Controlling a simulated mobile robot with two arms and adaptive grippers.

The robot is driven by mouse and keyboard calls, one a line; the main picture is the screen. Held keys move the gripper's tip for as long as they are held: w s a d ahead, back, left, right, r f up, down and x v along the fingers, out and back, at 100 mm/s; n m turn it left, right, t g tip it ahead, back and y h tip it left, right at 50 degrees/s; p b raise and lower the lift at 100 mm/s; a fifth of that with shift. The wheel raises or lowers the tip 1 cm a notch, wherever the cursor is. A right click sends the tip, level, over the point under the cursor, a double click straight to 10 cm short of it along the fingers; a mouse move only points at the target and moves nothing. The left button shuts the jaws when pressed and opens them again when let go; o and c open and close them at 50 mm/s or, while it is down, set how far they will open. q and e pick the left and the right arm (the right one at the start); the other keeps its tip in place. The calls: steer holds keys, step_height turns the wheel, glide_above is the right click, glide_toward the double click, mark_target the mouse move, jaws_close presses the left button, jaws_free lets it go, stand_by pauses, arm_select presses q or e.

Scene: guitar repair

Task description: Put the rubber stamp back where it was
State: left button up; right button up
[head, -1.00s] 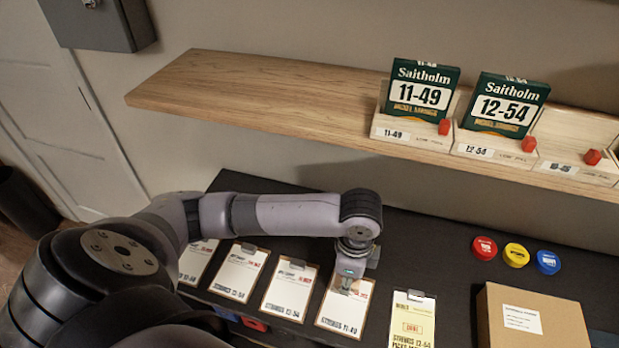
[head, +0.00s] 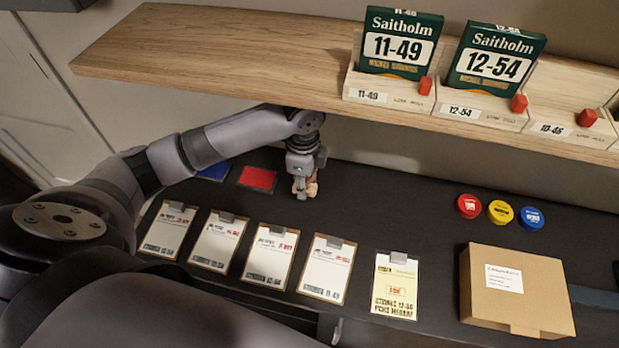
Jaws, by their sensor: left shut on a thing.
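My left gripper (head: 303,190) is above the dark bench, behind the row of clipboards and right of the red ink pad (head: 258,179). It is shut on a small tan wooden piece (head: 312,188), which looks like the rubber stamp. The fingers hide much of it, and its underside cannot be made out. A blue ink pad (head: 213,172) lies left of the red one, partly behind my arm. My right gripper is not in view.
Several clipboards with order cards (head: 326,268) lie along the bench front, the rightmost card (head: 395,285) yellow. Red, yellow (head: 500,212) and blue round tins and a cardboard box (head: 515,300) are at right. A wooden shelf (head: 210,65) with string packs overhangs the back.

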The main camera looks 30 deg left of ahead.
arm_select(q)
steer(key=w, duration=0.1)
steer(key=w+f+p, duration=0.1)
steer(key=w, duration=0.1)
steer(key=w+a+f, duration=0.1)
steer(key=w, duration=0.1)
steer(key=shift+a+f+p, duration=0.1)
steer(key=shift+f+p, duration=0.15)
steer(key=shift+p, duration=0.05)
step_height(320, 180, down, 4)
steer(key=shift+r+p, duration=0.15)
steer(key=shift+p, duration=0.6)
steer(key=shift+w+f, duration=0.1)
steer(key=shift+f, duration=0.15)
steer(key=shift+a+f, duration=0.1)
steer(key=shift+f, duration=0.05)
steer(key=o, duration=0.9)
steer(key=shift+f, duration=0.15)
steer(key=shift+o, duration=0.2)
